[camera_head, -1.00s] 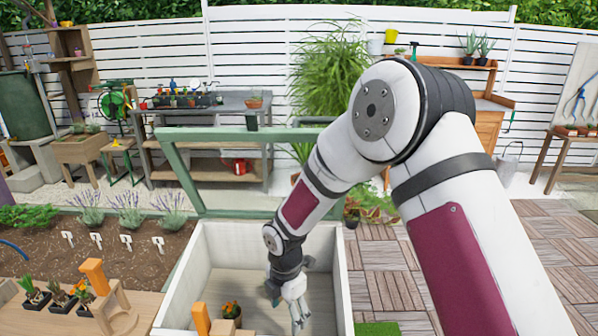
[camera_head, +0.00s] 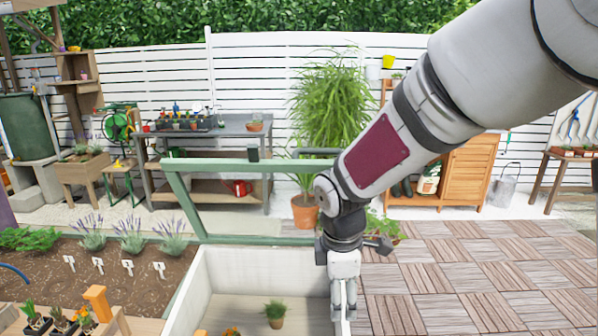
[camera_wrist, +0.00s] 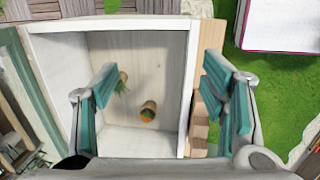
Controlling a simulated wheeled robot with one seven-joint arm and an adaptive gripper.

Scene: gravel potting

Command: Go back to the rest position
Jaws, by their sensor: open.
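My gripper (camera_head: 345,300) hangs at the right wall of the white wooden box in the head view. In the wrist view its teal fingers are spread apart with nothing between them (camera_wrist: 165,100). The box (camera_head: 215,285) also shows in the wrist view (camera_wrist: 110,24), below the gripper. A small pot with a green plant (camera_head: 274,313) stands inside the box, clear of my gripper. A second pot with an orange flower (camera_head: 231,331) is also in the box, cut off by the head view's lower edge. Both show in the wrist view, the green plant (camera_wrist: 122,82) and the orange flower (camera_wrist: 148,114).
A green-framed lid (camera_head: 185,205) stands raised behind the box. A soil bed (camera_head: 110,272) lies to the left. An orange block (camera_head: 97,300) and potted seedlings (camera_head: 60,322) stand at the lower left. Decking (camera_head: 470,270) is open to the right.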

